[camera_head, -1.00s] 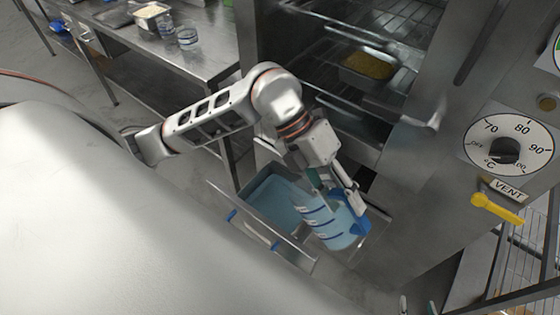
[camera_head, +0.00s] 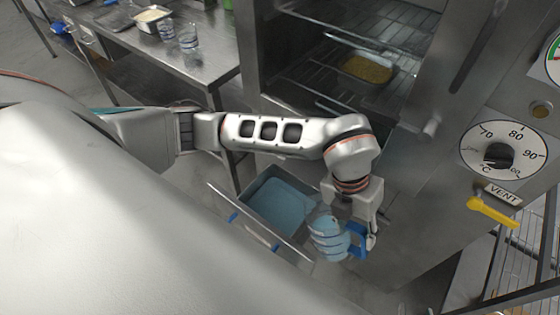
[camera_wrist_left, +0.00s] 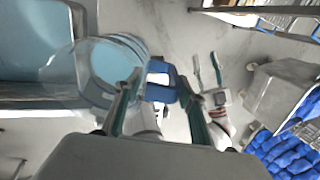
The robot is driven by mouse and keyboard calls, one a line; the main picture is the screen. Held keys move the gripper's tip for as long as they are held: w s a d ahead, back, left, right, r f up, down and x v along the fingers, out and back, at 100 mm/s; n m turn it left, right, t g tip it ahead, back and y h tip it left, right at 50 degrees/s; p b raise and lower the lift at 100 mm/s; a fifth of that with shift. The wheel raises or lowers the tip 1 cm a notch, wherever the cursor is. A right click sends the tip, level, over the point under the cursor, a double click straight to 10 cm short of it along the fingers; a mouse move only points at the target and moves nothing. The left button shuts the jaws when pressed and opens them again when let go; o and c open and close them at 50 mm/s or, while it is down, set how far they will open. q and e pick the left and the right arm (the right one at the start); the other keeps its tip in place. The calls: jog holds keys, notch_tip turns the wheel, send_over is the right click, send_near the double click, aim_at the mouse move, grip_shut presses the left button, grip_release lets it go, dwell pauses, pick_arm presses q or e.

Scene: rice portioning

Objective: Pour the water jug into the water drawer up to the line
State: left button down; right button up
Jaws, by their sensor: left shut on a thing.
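The water drawer (camera_head: 287,248) is pulled out from the steel oven, with blue water (camera_head: 278,203) in it. Its fill line cannot be made out. My left gripper (camera_head: 361,230) is shut on the blue handle of the clear water jug (camera_head: 326,238). The jug is at the drawer's right end and looks tilted; how much water is in it cannot be told. In the left wrist view the jug's round body (camera_wrist_left: 112,66) is beside the drawer (camera_wrist_left: 40,100), and the handle (camera_wrist_left: 165,82) is between my fingers. My right gripper (camera_wrist_left: 206,62) shows there, fingers apart and empty.
The open oven has racks holding a yellow-filled tray (camera_head: 368,68). A temperature dial (camera_head: 503,152) and yellow vent lever (camera_head: 492,211) are at right. A steel table (camera_head: 205,62) with glass containers (camera_head: 188,38) stands at back left. A wire rack (camera_head: 520,255) is at lower right.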

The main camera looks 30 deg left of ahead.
aim_at(358, 251)
pick_arm(q)
jog(key=f+y, duration=0.1)
jog(key=f, duration=0.1)
jog(key=d+f+y+b, duration=0.1)
jog(key=f, duration=0.1)
jog(key=d+f+y+b, duration=0.1)
jog(key=f, duration=0.1)
jog(key=shift+d, duration=0.2)
jog(key=shift+d+f+y, duration=0.1)
jog(key=shift+f+y, duration=0.2)
jog(key=shift+f, duration=0.1)
pick_arm(e)
jog(key=shift+w+a+r+y, duration=0.15)
jog(key=shift+w+a+y, duration=0.15)
jog(key=shift+w+a, duration=0.3)
pick_arm(q)
jog(key=shift+s, duration=0.1)
pick_arm(e)
jog(key=shift+s+f, duration=0.15)
jog(key=shift+f, duration=0.1)
pick_arm(q)
jog(key=s+d+r+p, duration=0.1)
jog(key=s+d+r, duration=0.1)
jog(key=s, duration=1)
jog(key=shift+r, duration=0.5)
pick_arm(e)
jog(key=shift+r, duration=0.7)
